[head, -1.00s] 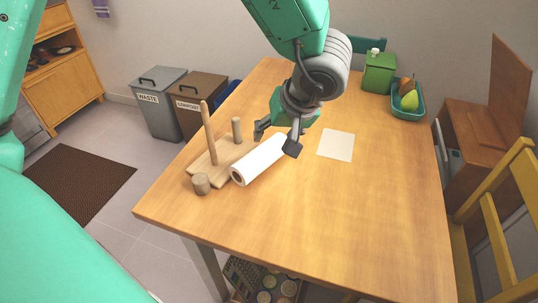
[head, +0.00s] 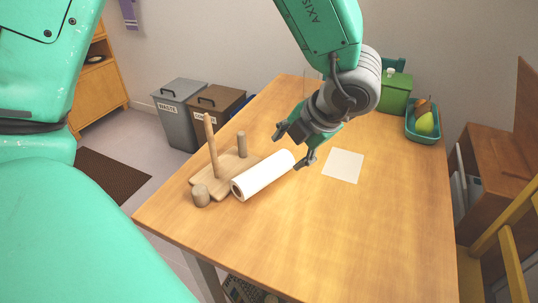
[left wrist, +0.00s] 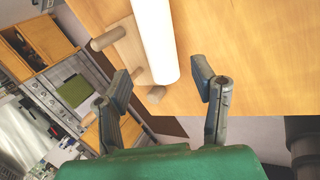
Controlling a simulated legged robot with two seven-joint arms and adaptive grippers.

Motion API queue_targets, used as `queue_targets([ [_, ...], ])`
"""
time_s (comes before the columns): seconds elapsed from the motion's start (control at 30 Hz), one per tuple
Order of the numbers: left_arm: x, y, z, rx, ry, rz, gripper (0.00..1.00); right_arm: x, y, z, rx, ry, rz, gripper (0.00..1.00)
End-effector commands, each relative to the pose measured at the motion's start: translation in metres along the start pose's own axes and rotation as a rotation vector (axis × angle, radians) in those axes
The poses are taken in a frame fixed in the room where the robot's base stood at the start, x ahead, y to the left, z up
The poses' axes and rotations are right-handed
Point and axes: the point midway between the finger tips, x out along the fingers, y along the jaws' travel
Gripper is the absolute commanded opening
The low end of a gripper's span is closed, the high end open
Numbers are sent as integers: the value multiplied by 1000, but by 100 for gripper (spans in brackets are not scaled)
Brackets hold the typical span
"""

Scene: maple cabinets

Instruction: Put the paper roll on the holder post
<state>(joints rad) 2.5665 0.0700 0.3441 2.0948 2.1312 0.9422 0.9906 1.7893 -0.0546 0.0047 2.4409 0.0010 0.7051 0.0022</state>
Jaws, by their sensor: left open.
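The white paper roll (head: 264,174) lies on its side on the table, its near end showing the hollow core. It lies against or just beside the wooden holder base (head: 228,172); I cannot tell if they touch. The tall holder post (head: 211,147) stands upright on the base, with a shorter peg (head: 241,145) behind it. My left gripper (head: 294,147) is open and empty above the roll's far end. In the left wrist view the roll (left wrist: 157,40) shows beyond and between the open fingertips (left wrist: 161,85). My right gripper is not in view.
A short wooden knob (head: 201,196) stands at the base's near corner. A white sheet (head: 343,165) lies right of the roll. A green canister (head: 395,92) and a fruit tray (head: 410,127) stand at the back right. The front of the table is clear.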

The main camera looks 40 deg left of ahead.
Motion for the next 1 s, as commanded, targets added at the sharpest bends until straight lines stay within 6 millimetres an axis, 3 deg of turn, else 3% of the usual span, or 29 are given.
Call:
queue_targets([
  [0.3, 64, -1, 0, 2, 4, 1, 52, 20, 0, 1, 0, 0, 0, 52],
  [0.67, 89, -1, 2, 3, 2, 2, 52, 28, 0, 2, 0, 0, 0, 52],
  [0.9, 126, 0, 7, 5, 3, 1, 52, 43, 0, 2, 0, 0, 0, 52],
  [1.0, 132, 1, 8, 4, 0, 1, 52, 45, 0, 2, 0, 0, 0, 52],
])
